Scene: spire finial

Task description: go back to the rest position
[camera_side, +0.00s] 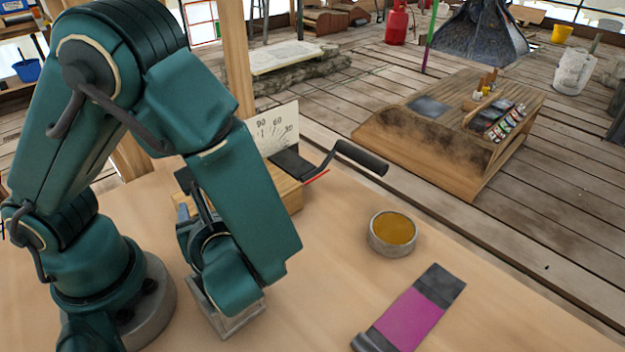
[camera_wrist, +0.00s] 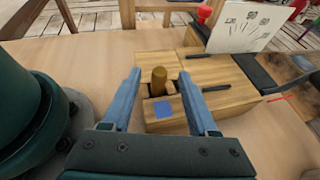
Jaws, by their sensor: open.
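My gripper (camera_wrist: 163,100) is open in the wrist view, with its two blue-grey fingers apart. Beyond and between the fingertips is a wooden block fixture (camera_wrist: 210,75) with a blue square on its front. A short brown-gold peg (camera_wrist: 159,80) stands upright in it. I cannot tell how far the fingers are from the peg; nothing shows held. In the side view my own arm hides most of the gripper and part of the wooden fixture (camera_side: 290,192).
A dial card (camera_side: 277,130) and a black-handled lever (camera_side: 360,158) with a red pointer stand at the fixture. On the table are a round tin with amber contents (camera_side: 393,232), a magenta and grey strip (camera_side: 412,315) and a grey square holder (camera_side: 228,318).

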